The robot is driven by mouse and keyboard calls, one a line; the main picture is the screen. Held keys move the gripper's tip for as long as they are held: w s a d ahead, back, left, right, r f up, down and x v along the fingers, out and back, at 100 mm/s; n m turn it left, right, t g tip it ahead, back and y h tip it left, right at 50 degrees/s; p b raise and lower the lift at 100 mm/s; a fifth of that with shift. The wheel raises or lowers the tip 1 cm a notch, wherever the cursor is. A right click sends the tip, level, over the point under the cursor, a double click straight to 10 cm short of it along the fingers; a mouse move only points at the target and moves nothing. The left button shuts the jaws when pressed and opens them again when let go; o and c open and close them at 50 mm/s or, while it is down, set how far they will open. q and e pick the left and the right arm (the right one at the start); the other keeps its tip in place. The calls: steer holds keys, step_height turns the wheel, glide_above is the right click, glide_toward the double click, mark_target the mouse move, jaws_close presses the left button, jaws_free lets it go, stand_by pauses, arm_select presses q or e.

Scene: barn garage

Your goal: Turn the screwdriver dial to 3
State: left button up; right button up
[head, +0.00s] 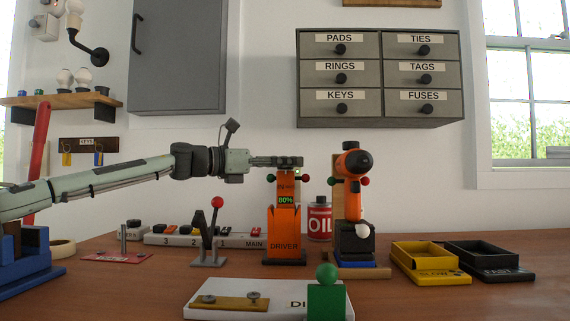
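An orange and black power screwdriver (352,190) stands upright in a holder right of centre, on the wooden table. Its black round end faces me; no dial numbers are readable. An orange dock (285,222) marked DRIVER stands just left of it, with a green 80% display. My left arm reaches in from the left. My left gripper (290,161) is level and side-on at the top of the dock, its tips short of the screwdriver. I cannot tell whether it touches the dock or how its fingers are set. My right gripper is out of view.
A red OIL can (319,222) stands behind, between dock and screwdriver. A red-knobbed lever (213,232) stands left of the dock. A yellow tray (428,264) and a black tray (487,262) lie at right. A white box (235,297) and green-knobbed block (327,300) are in front.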

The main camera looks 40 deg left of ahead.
arm_select(q)
steer(key=v, duration=0.7)
steer(key=shift+s, duration=0.25)
steer(key=shift+a, duration=0.15)
stand_by(0.4)
